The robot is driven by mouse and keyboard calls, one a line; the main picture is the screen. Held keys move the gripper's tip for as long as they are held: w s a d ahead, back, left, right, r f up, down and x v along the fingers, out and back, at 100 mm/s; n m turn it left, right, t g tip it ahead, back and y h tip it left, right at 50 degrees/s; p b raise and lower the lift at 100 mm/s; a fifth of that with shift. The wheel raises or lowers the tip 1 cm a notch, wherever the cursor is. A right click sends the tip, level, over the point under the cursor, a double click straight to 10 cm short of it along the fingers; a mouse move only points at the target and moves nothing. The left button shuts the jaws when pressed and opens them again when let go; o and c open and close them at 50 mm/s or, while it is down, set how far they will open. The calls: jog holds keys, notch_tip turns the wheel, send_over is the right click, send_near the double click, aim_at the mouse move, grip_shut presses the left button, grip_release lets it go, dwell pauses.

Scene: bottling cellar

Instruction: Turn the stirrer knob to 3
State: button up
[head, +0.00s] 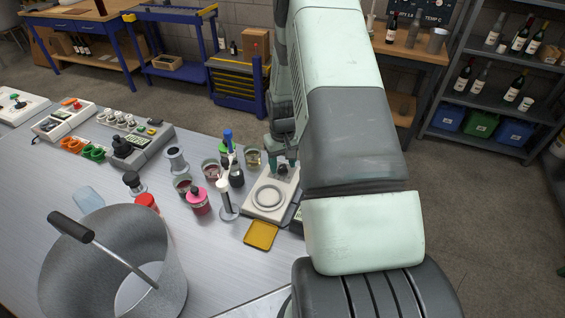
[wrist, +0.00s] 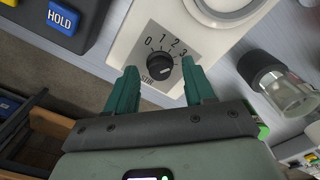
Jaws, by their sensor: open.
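The stirrer (head: 262,208) is a pale flat unit with a round ring plate, on the bench beside my arm. In the wrist view its dark round knob (wrist: 160,68) sits on a grey dial panel marked 0, 1, 2, 3, with "STIR" printed below. A small light mark shows on the knob, but I cannot tell for sure which number it faces. My gripper (wrist: 161,72) is open, with one green finger to each side of the knob and no visible contact. In the head view my gripper (head: 284,164) is at the stirrer's far end, and the knob is largely hidden.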

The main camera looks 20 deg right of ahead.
notch_tip(320, 180, up, 11)
jog(key=shift+f, duration=0.2)
dwell(0.5)
notch_tip(320, 180, up, 11)
jog(key=t, duration=0.1)
send_over(282, 166)
jog(key=s+a, duration=0.2)
jog(key=a, duration=0.1)
jog(key=s+a+r+t, duration=0.1)
jog(key=s+a+r, duration=0.15)
jog(key=r, duration=0.25)
jog(key=s+a+r+t, duration=0.1)
jog(key=s+a+r, duration=0.1)
jog(key=s+r, duration=0.3)
jog(key=s+a+r+t, duration=0.1)
jog(key=s+a+r, duration=0.2)
jog(key=s, duration=0.6)
jog(key=s+a+r+t, duration=0.1)
jog(key=s+a+r, duration=0.2)
jog(key=s, duration=0.6)
notch_tip(282, 166, up, 3)
jog(key=shift+f+t, duration=0.2)
jog(key=shift+t, duration=0.1)
jog(key=shift+w, duration=0.1)
jog(key=shift+c, duration=0.4)
